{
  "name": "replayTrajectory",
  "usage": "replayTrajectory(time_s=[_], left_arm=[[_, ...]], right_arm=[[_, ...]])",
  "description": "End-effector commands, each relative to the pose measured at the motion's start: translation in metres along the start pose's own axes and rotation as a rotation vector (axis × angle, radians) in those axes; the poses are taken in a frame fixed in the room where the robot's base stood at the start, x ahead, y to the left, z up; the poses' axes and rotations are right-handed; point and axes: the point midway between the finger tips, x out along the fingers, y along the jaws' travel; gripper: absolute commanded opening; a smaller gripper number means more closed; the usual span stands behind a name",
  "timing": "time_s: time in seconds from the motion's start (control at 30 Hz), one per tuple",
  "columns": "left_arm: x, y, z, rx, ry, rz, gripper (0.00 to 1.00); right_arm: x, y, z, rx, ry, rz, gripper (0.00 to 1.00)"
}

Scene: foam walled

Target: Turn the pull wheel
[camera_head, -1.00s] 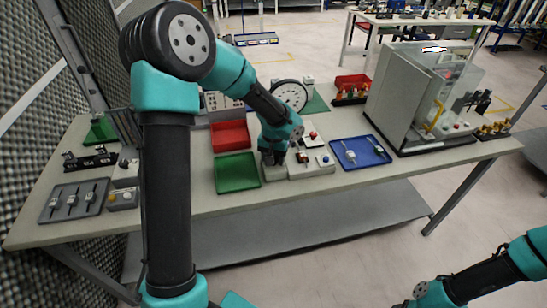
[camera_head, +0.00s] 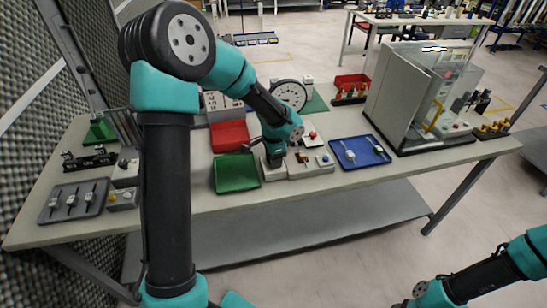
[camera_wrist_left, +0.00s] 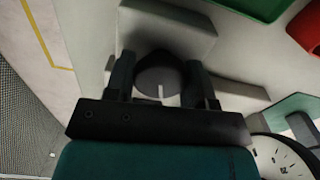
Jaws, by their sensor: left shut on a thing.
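The pull wheel appears to be the dark round knob (camera_wrist_left: 160,75) with a white mark, on a light grey block in the left wrist view. That block (camera_wrist_left: 165,25) sits on the table. My left gripper (camera_wrist_left: 160,88) has a finger on each side of the knob and is shut on it. In the head view my left gripper (camera_head: 273,163) reaches down to the block right of the green tray; its fingers hide the knob there. My right arm enters at the lower right, with its gripper below the picture edge.
A green tray (camera_head: 237,187) and a red tray (camera_head: 229,136) lie left of the gripper. A panel with buttons (camera_head: 312,168) and a blue tray (camera_head: 360,152) lie right. A large white dial (camera_head: 290,95) stands behind. A grey machine (camera_head: 395,100) stands farther right.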

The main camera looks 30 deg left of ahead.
Motion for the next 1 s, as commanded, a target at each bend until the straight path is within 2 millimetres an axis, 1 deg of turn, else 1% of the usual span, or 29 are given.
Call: replayTrajectory(time_s=[0.2, 0.5, 0.7, 1.0], left_arm=[[-0.0006, 0.0001, -0.0001, 0.187, 0.001, -0.001, 0.26], [-0.0007, 0.0004, -0.0001, 0.357, 0.001, -0.001, 0.26], [-0.0007, 0.0004, -0.0001, 0.4, 0.001, -0.002, 0.26], [-0.0007, 0.0004, -0.0001, 0.405, 0.001, -0.002, 0.26]], right_arm=[[0.0, 0.0, 0.0, 0.0, 0.0, 0.0, 0.54], [0.0, 0.0, 0.0, 0.0, 0.0, 0.0, 0.54], [0.0, 0.0, 0.0, 0.0, 0.0, 0.0, 0.54], [0.0, 0.0, 0.0, 0.0, 0.0, 0.0, 0.54]])
